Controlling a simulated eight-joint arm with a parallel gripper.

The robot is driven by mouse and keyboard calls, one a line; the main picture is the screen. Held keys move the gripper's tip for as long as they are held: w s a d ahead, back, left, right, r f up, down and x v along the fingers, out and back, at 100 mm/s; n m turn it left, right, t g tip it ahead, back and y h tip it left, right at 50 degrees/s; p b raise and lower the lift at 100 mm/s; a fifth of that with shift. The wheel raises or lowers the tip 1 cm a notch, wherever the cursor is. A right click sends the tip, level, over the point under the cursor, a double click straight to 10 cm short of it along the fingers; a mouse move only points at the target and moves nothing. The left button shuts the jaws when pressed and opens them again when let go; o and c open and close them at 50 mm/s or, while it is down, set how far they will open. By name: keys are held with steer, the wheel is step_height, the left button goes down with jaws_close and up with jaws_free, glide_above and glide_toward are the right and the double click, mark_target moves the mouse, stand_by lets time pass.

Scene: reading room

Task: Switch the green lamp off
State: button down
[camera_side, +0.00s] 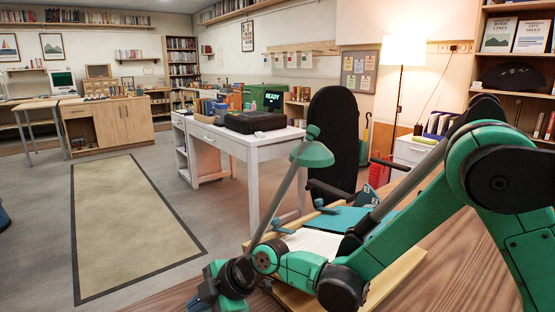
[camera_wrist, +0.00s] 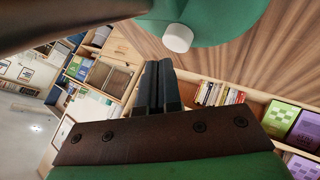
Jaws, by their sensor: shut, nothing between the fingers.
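The green lamp's shade (camera_side: 313,154) is in the middle of the side view, on a slanted grey stem that runs down behind my wrist. Its foot is hidden there. In the wrist view a round green part, apparently the lamp's base (camera_wrist: 230,18), lies on wood and bears a white knob (camera_wrist: 178,38). My gripper (camera_wrist: 158,68) is shut and empty, its dark fingertips just below and left of the knob in the picture, seemingly apart from it. In the side view my gripper (camera_side: 203,297) is low, near the bottom edge. I cannot tell whether the lamp is lit.
The wooden desk (camera_side: 450,262) holds a board (camera_side: 395,280) with papers beneath my arm. A black chair (camera_side: 333,135) stands behind it. A white table (camera_side: 262,143) with a dark case is further back. A lit floor lamp (camera_side: 404,51) stands at the wall. Open floor lies left.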

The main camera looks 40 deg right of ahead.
steer(key=shift+r, duration=3)
